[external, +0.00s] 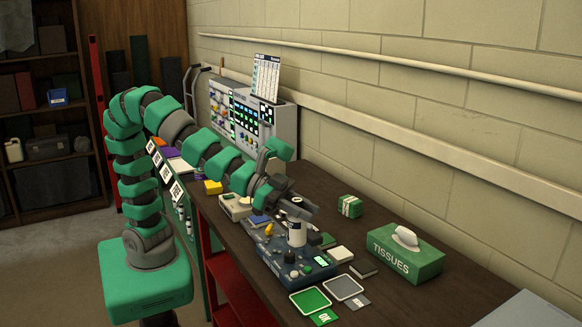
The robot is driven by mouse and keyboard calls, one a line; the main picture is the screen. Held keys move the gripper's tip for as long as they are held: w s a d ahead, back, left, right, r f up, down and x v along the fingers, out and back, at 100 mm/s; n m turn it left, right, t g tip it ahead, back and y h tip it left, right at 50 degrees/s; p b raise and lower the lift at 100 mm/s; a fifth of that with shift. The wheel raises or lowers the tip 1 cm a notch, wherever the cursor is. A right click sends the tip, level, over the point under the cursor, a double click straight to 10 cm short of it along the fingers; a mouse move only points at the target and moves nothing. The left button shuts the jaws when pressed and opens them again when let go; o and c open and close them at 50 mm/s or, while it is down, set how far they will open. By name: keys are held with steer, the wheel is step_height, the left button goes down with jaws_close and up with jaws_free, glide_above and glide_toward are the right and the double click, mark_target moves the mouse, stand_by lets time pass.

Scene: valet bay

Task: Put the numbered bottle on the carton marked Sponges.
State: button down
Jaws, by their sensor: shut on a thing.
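A white bottle (297,235) stands out below my gripper (296,212), over the dark blue panel on the bench. My gripper is shut on the upper part of this bottle, which hides its top. No number can be read on it at this size. Whether its base touches the panel I cannot tell. A small green carton with a pale band (350,206) sits on the bench to the right of my gripper, near the wall. The word Sponges cannot be read on any carton in this view.
A green tissue box (404,255) stands at right. A green pad (310,300) and a grey pad (343,288) lie at the bench's front. A switch panel (240,112) stands behind. The bench between carton and tissue box is clear.

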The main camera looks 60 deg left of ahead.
steer(key=shift+w+a+r, duration=0.15)
steer(key=shift+w+r, duration=0.1)
steer(key=shift+r, duration=0.35)
steer(key=shift+w+a+r, duration=0.15)
steer(key=shift+w+r, duration=0.05)
steer(key=shift+r, duration=0.35)
steer(key=w+a+n+t+y, duration=0.35)
steer(key=w+a, duration=0.75)
steer(key=a, duration=0.5)
steer(key=w+a+n+t+y, duration=0.2)
steer(key=w+a+n+y, duration=0.2)
steer(key=w+a, duration=0.9)
steer(key=s+a+n+y, duration=0.3)
steer(key=a+y, duration=0.1)
steer(key=a, duration=1)
steer(key=s+a+n+y+p, duration=0.1)
steer(key=s+a+n+y, duration=0.15)
steer(key=a, duration=1.15)
steer(key=s+a+n+y, duration=0.3)
steer(key=a+y, duration=0.1)
steer(key=a, duration=0.9)
steer(key=shift+w+a+f+p, duration=1.05)
steer(key=shift+w+f, duration=0.65)
steer(key=shift+w, duration=0.85)
steer(key=shift+w+a+f+p, duration=1)
steer(key=shift+w+f, duration=0.7)
steer(key=shift+w, duration=0.85)
steer(key=shift+w+a+f+p, duration=1)
steer(key=shift+w+f, duration=0.7)
steer(key=shift+w, duration=0.85)
